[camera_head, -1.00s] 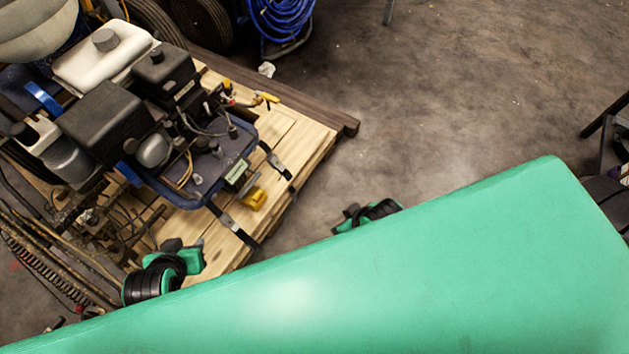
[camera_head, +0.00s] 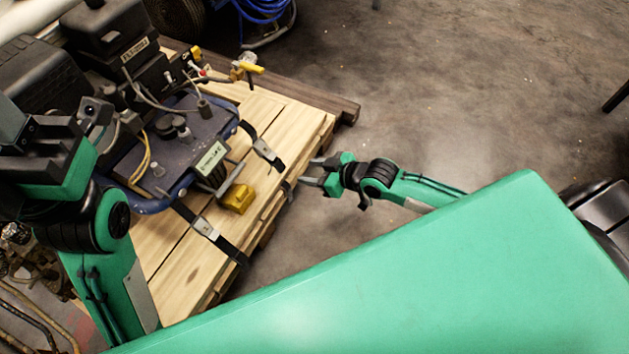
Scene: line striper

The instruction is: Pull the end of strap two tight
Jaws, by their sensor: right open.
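Two black straps with metal buckles run from the blue machine frame over the wooden pallet's edge. The farther strap (camera_head: 275,160) and the nearer strap (camera_head: 230,250) both show; I cannot tell which is strap two. A dark piece, perhaps a strap end, hangs at the pallet edge just left of my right gripper. My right gripper (camera_head: 311,171) is open and empty beside the pallet edge, pointing left, apart from the farther strap. My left gripper (camera_head: 62,120) is over the machine at the left; its fingertips are hard to make out against the dark parts.
The line striper machine (camera_head: 175,150) sits on the wooden pallet (camera_head: 175,265). A yellow block (camera_head: 238,198) lies between the straps. A dark beam (camera_head: 310,95) borders the pallet's far side. A blue hose coil (camera_head: 262,15) stands behind.

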